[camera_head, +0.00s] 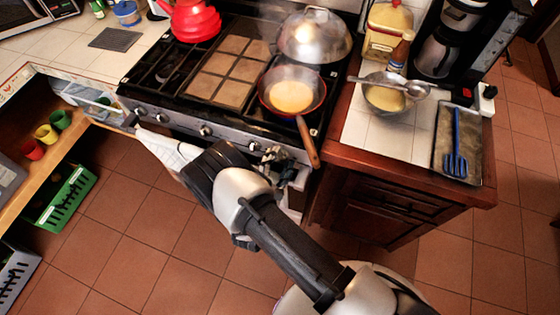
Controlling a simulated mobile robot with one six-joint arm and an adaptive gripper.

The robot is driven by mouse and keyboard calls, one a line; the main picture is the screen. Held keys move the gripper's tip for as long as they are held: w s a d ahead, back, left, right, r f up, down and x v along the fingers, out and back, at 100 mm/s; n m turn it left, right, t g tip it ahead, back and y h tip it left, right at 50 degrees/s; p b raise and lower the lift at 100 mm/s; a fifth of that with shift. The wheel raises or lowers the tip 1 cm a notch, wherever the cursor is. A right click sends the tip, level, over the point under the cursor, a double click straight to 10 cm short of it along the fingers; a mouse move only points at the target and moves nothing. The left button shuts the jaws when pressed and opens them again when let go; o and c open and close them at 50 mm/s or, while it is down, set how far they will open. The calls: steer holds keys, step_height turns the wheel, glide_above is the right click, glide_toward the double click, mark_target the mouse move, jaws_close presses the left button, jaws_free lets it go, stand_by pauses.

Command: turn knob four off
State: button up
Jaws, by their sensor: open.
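The stove's front panel (228,138) carries a row of round metallic knobs. One knob (205,131) shows clearly at the middle of the panel, and another knob (163,118) is farther left. A knob (254,146) at the right part of the panel sits right beside my gripper (272,160). I cannot tell from any label which one is knob four. My gripper is open, with its dark fingers at the panel's right end, below the pan. Whether a finger touches a knob cannot be told. My gripper partly hides the panel's right end.
A pan (292,92) with yellow contents sits on the right burner, its wooden handle (307,142) sticking out over the front edge near my gripper. A white towel (165,148) hangs at the oven front. A red kettle (196,20) stands at the back left.

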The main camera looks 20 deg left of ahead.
steer(key=shift+c, duration=0.2)
steer(key=c, duration=1)
steer(key=shift+o, duration=0.2)
